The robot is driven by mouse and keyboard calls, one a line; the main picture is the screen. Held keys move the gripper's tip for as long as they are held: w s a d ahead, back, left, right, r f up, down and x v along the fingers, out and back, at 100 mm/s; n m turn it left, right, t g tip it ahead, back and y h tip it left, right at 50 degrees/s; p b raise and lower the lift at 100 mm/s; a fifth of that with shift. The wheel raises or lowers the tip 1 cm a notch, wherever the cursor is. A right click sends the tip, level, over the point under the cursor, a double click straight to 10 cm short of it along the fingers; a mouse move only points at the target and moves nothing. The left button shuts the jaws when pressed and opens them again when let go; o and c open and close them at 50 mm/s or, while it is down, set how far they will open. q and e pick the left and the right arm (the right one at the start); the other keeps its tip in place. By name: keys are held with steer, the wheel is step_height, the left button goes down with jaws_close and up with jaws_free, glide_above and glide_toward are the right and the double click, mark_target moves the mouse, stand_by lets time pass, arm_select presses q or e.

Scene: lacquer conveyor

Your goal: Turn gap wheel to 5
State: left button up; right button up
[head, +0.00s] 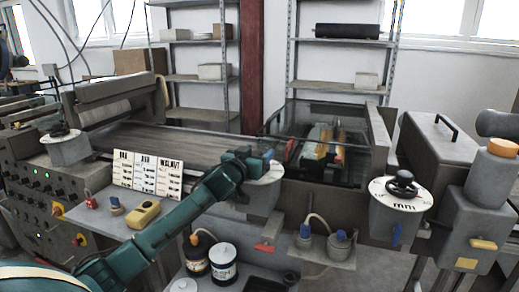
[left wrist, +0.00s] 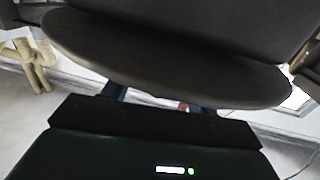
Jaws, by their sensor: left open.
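My left gripper (head: 256,164) is open at the middle dial (head: 268,180), a pale disc on a grey housing, and covers much of its face. In the left wrist view a large dark rounded shape (left wrist: 170,65), perhaps a hand wheel, fills the top and hides most of my fingers. I cannot tell whether they touch it. A second dial (head: 385,196), marked "mm", carries a black knob (head: 402,184) at the right. A third dial (head: 66,148) stands at the left. No label I can read names the gap wheel, and the settings are too small to read. My right gripper is out of view.
A roller conveyor (head: 175,142) runs behind my left arm. A card stand (head: 147,172) and a yellow box (head: 143,214) are on the ledge near my forearm. Cans (head: 223,264) stand below.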

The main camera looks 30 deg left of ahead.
arm_select(q)
steer(key=shift+w, duration=0.8)
